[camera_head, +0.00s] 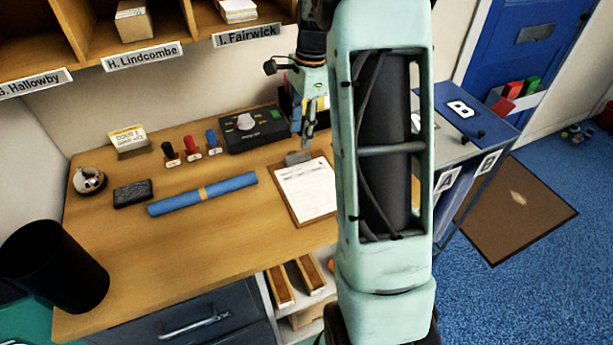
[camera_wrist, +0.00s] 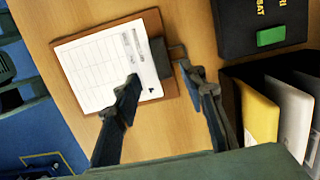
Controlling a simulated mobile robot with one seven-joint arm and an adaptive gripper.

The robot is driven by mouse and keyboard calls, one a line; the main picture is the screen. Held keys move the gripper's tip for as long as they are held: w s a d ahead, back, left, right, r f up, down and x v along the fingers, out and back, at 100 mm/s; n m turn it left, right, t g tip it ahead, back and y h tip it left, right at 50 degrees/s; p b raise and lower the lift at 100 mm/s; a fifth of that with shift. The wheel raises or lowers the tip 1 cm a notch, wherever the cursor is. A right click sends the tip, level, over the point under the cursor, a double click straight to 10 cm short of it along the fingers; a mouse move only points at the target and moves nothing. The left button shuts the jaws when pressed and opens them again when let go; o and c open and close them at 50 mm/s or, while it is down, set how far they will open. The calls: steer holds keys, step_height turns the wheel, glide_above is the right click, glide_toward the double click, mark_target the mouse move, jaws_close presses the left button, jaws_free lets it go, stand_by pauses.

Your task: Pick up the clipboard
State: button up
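The clipboard (camera_head: 302,193) is brown with a white printed sheet and a grey clip at its top edge. It lies flat on the wooden desk, partly hidden by my arm in the head view. In the wrist view the clipboard (camera_wrist: 78,38) lies below my gripper, with its dark clip (camera_wrist: 161,58) close to the fingertips. My gripper (camera_wrist: 165,82) is open, its two fingers apart with nothing between them but a view of the board edge and desk. In the head view my gripper (camera_head: 308,135) hangs above the desk behind the clipboard.
A black box (camera_head: 252,130) stands behind the clipboard, and a blue roll (camera_head: 203,193) lies left of it. An organiser with yellow and white folders (camera_wrist: 262,112) is close to the right finger. A black bin (camera_head: 52,268) stands at the left. The front desk surface is clear.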

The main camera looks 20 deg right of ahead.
mark_target(297, 156)
steer(key=f, duration=0.5)
steer(key=a+f, duration=0.1)
steer(key=f, duration=0.1)
steer(key=shift+f, duration=0.15)
jaws_close()
